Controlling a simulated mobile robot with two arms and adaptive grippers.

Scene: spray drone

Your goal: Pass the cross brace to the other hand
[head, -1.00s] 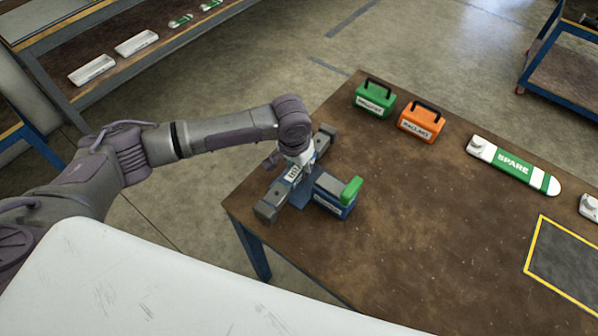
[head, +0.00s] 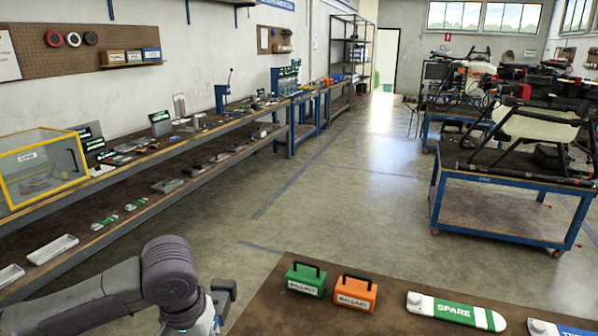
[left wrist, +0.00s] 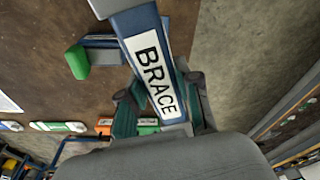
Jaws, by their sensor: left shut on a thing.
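The cross brace (left wrist: 135,25) is a blue bar with grey ends and a white label reading BRACE. It fills the upper middle of the left wrist view. My left gripper (left wrist: 157,92) is shut on it, one dark green finger on each side of the label. My right gripper is in neither view.
A green-tipped blue block (left wrist: 78,61) lies on the brown table (head: 270,322). Green (head: 306,280) and orange (head: 355,293) ballast boxes and a SPARE piece (head: 456,310) stand further right. A long bench (head: 150,206) runs along the left wall. The floor aisle is clear.

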